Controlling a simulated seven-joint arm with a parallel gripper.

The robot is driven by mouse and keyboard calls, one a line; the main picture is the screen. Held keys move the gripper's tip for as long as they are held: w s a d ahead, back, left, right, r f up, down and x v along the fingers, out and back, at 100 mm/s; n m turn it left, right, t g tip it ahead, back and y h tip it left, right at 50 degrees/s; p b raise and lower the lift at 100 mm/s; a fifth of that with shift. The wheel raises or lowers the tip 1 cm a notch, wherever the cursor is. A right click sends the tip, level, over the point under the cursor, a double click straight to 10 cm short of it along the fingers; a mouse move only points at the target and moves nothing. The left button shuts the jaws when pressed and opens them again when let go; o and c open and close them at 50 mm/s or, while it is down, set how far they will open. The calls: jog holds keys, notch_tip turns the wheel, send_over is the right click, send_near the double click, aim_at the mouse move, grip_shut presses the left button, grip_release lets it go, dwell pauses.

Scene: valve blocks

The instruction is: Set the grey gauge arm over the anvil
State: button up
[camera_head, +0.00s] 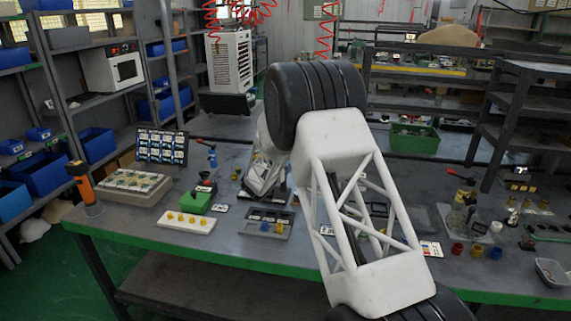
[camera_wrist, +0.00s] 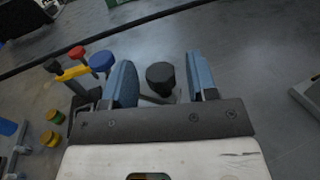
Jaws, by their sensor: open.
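In the wrist view my gripper (camera_wrist: 161,68) is open, with its two blue fingers well apart. A round black knob (camera_wrist: 160,75) shows between the fingers, with a gap on each side. A short dark grey piece (camera_wrist: 157,99) shows just below the knob, partly hidden by the gripper body. I cannot tell whether this is the grey gauge arm. In the head view my own arm covers the middle of the bench, and I cannot make out the fingertips. I cannot pick out the anvil with certainty in either view.
Left of the fingers in the wrist view stand levers with black, red (camera_wrist: 76,52) and blue (camera_wrist: 101,61) knobs. The head view shows a white strip (camera_head: 185,222) with yellow pieces, a green block (camera_head: 196,202) and an orange-and-black tool (camera_head: 84,187). Bare bench lies at front left.

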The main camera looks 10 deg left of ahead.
jog(key=shift+x, duration=1.3)
jog(key=shift+f, duration=0.1)
grip_shut()
